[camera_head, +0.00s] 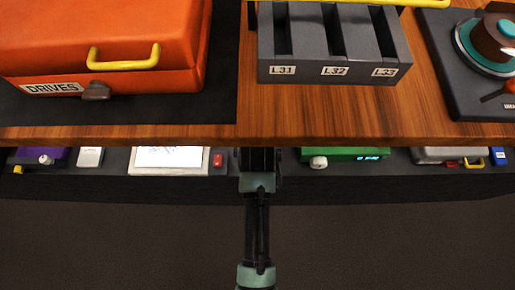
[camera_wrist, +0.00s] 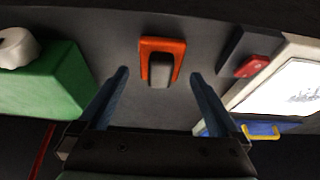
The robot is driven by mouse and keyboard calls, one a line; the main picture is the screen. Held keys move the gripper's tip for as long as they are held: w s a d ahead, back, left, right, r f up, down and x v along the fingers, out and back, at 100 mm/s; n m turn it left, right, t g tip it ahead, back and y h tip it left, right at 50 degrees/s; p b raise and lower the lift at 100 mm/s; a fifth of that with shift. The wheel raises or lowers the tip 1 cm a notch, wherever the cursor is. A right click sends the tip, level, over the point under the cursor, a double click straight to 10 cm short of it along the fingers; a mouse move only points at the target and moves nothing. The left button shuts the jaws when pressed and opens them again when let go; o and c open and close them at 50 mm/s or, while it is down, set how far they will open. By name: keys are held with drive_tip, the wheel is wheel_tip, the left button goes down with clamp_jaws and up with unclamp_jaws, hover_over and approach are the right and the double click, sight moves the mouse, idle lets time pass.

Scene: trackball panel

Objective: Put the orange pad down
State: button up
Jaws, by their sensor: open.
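In the wrist view, the orange pad (camera_wrist: 177,46) is a small orange frame-like piece with a grey block in its middle. It sits on the dark panel, ahead of and between my fingers. I cannot tell its exact tilt. My gripper (camera_wrist: 159,74) is open, one dark blue finger on each side of the pad, with nothing held between them. The fingers look apart from the pad. In the head view, my arm reaches to the lower shelf, and neither the pad nor my fingers can be made out.
In the wrist view, a green box (camera_wrist: 45,85) with a white knob is at left, and a white screen (camera_wrist: 285,88) with a red button (camera_wrist: 252,66) at right. A blue part with a yellow handle (camera_wrist: 262,132) is below it. A wooden tabletop (camera_head: 200,132) overhangs the lower shelf.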

drive_tip(key=s+p, duration=0.1)
drive_tip(key=s, duration=1.1)
drive_tip(key=shift+p, duration=0.3)
